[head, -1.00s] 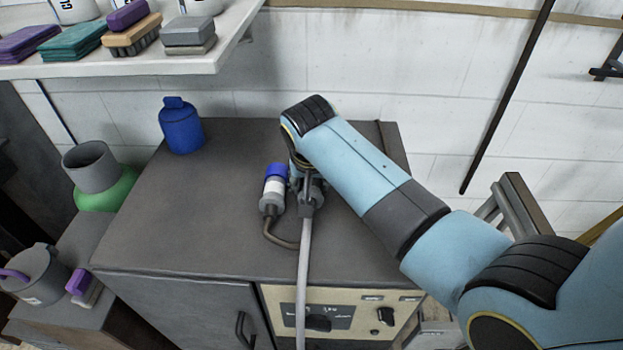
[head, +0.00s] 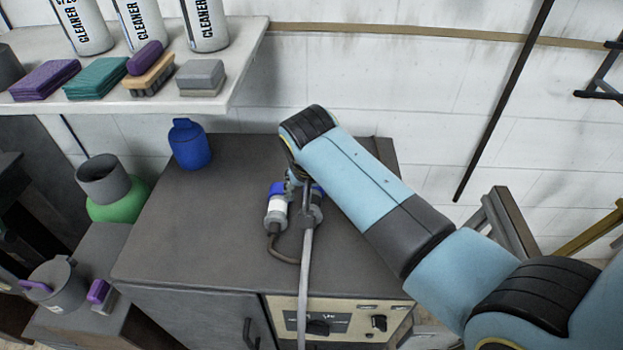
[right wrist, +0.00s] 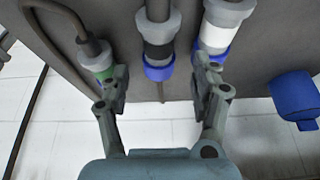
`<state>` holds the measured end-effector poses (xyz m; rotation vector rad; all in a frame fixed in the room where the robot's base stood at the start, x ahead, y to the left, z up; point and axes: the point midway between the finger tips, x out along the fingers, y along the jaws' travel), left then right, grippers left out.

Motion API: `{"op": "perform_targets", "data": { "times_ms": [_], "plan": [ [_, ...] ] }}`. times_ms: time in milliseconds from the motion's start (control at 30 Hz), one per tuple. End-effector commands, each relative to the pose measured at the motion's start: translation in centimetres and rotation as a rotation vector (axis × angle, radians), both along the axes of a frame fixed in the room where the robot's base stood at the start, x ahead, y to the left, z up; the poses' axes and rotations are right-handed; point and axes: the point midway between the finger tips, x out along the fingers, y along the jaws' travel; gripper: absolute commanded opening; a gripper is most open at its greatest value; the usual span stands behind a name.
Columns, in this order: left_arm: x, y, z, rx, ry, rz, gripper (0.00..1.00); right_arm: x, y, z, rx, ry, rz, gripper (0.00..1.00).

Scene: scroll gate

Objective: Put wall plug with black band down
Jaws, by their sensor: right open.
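The wall plug with the black band (right wrist: 157,49) has a grey body and a blue end in the right wrist view. My right gripper (right wrist: 160,70) is open, with one finger on each side of this plug; the head view shows the gripper (head: 298,180) only in part. The white-banded plug (right wrist: 219,38) is beside the right finger. A green-banded plug (right wrist: 101,62) is beside the left finger.
The plugs are on a dark cabinet top (head: 200,230). A blue bottle (head: 189,146) stands at its back left. A shelf (head: 236,92) with sponges, brushes and cleaner bottles is above left. The left part of the cabinet top is clear.

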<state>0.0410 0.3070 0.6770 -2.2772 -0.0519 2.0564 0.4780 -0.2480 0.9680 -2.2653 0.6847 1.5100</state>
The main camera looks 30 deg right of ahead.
Motion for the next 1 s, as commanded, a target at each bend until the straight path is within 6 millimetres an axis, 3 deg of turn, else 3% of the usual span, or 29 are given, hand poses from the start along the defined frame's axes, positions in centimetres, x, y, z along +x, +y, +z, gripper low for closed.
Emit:
{"op": "perform_targets", "data": {
  "times_ms": [33,133,333,1000],
  "plan": [
    [0.0,0.0,1.4,0.0,0.0,0.0,0.4,-0.4,0.3,1.7,0.001,-0.001,-0.001,0.64],
    [0.0,0.0,2.4,0.0,-0.001,0.0,0.4,-1.1,0.8,3.4,0.003,-0.001,-0.001,0.64],
    [0.0,0.0,1.7,0.0,-0.001,0.0,0.4,-1.8,1.2,5.0,0.001,-0.001,-0.001,0.64],
    [0.0,0.0,1.7,0.0,0.0,0.0,0.4,-2.0,1.2,5.5,0.0,0.001,0.0,0.64]
  ]
}}
